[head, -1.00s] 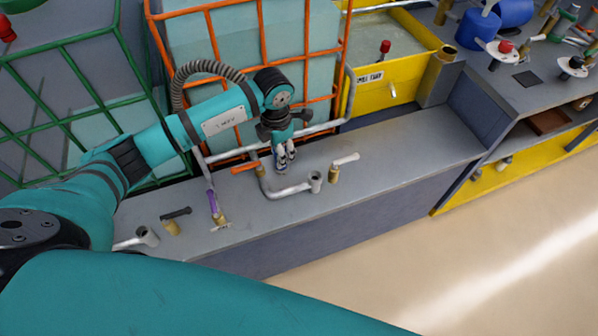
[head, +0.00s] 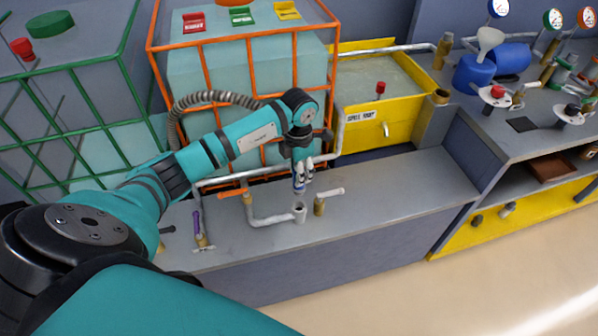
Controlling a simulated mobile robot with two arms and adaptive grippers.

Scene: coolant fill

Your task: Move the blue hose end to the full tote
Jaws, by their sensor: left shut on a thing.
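My left gripper (head: 303,172) points down over the grey ledge, its fingers shut on a small blue piece (head: 299,186), apparently the blue hose end, mostly hidden by the fingers. It is just above the open mouth of an upturned grey pipe (head: 299,210); I cannot tell whether they touch. This pipe runs from the orange-handled valve (head: 233,194) at the orange-caged tote (head: 245,88). That tote's contents stand high. The green-caged tote (head: 84,103) at left shows a lower level. My right gripper is not in view.
A white-handled valve (head: 329,193) stands close right of the pipe mouth. A purple-handled valve (head: 197,223) is further left. A yellow open tank (head: 378,105) stands behind right. The ledge (head: 400,185) is clear towards the right.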

